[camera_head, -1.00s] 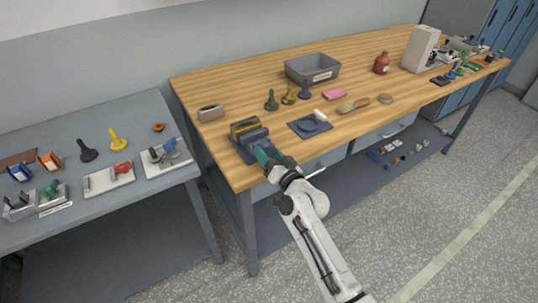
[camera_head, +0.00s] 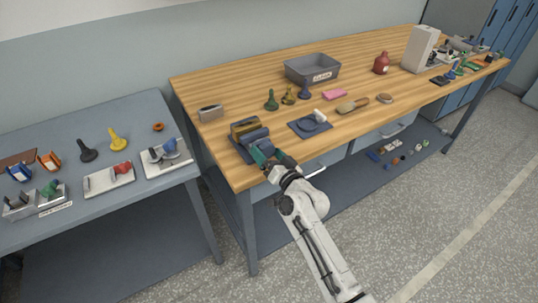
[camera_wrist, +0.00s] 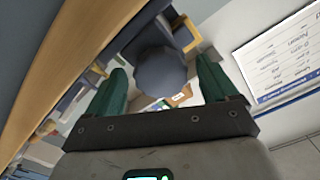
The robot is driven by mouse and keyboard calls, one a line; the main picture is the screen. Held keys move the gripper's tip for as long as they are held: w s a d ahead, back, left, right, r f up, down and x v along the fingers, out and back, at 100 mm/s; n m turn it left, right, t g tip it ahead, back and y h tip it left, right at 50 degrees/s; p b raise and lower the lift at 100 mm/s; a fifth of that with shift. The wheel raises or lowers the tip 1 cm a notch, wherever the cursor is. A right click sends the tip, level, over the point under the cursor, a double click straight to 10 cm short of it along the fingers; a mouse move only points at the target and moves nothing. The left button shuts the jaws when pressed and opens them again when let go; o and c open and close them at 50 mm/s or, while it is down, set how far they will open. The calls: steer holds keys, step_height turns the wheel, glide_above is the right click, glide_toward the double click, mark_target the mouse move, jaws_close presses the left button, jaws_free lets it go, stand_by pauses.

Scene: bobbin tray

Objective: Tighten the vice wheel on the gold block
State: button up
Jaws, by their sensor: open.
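The blue-grey vice (camera_head: 250,137) stands at the near left corner of the wooden bench, with the gold block (camera_head: 243,126) in its jaws. My gripper (camera_head: 272,157) is at the vice's front side, over the bench edge. In the wrist view, my gripper (camera_wrist: 164,85) is open, with a green finger on each side of the round dark grey vice wheel (camera_wrist: 160,72). I see gaps between the wheel and both fingers, and cannot tell how deep the wheel sits between them. In the head view the wheel is hidden by my gripper.
A blue mat (camera_head: 310,127) with a round part lies right of the vice. Green, gold and blue bobbin-like pieces (camera_head: 288,95) stand behind, near a grey bin (camera_head: 313,68). A lower grey table (camera_head: 95,205) with fixtures is at left. The floor in front is clear.

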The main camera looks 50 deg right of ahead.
steer(key=b+v, duration=0.2)
steer(key=v, duration=0.8)
steer(key=shift+s, duration=0.4)
steer(key=shift+a, duration=0.1)
